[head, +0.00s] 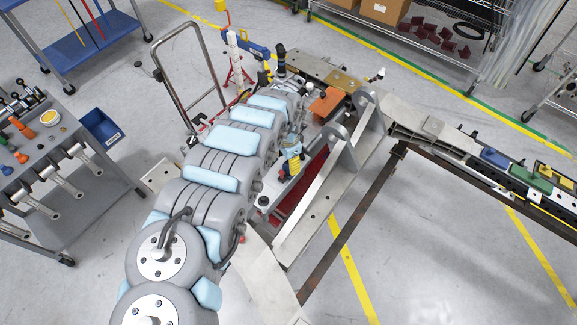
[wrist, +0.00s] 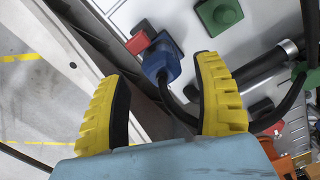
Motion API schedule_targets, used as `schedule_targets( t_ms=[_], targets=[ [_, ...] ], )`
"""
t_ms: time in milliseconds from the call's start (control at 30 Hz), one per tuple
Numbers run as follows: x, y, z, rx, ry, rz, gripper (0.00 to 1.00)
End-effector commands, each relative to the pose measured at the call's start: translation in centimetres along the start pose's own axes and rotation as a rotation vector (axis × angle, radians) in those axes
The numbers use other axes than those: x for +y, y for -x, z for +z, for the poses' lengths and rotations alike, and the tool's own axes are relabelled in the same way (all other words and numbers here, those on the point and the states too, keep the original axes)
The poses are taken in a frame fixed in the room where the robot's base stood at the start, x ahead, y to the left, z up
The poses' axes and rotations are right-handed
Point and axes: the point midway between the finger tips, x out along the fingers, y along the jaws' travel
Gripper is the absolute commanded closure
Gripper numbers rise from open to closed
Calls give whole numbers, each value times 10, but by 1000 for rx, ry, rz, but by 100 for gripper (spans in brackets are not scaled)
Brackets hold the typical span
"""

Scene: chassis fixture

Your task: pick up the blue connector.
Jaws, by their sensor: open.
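The blue connector (wrist: 162,60) is in the upper middle of the wrist view, on a pale plate (wrist: 175,14). A red block (wrist: 138,43) touches or sits close by its left side, and a dark cable runs down from it. My gripper (wrist: 161,72) is open, with one yellow padded finger on each side of the picture. The connector appears beyond the fingertips, in line with the gap between them. Contact is not visible. In the head view my gripper (head: 291,165) is over the chassis fixture, and I cannot make out the connector there.
A green block (wrist: 218,14) is right of the connector. A black cylinder with a silver end (wrist: 280,55) and dark cables lie near the right finger. A grey metal rail (head: 335,190) runs beside my gripper in the head view. A tool cart (head: 75,165) stands left.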

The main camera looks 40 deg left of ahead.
Motion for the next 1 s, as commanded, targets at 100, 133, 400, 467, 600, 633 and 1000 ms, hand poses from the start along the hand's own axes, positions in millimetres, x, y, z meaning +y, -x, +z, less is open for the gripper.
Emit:
schedule_targets(
  t_ms=[100, 133, 400, 467, 600, 633, 1000],
  targets=[
    [-1, -7, -3, 5, 0, -1, 33],
    [-1, -8, -4, 5, 0, -2, 33],
    [-1, -26, -5, 2, 0, 0, 33],
    [-1, -29, -4, 3, 0, 0, 33],
    [0, -36, -4, 0, -1, 0, 33],
    [0, -36, -4, 0, -1, 0, 33],
    [-1, -37, -3, 0, -1, -1, 53]
  ],
)
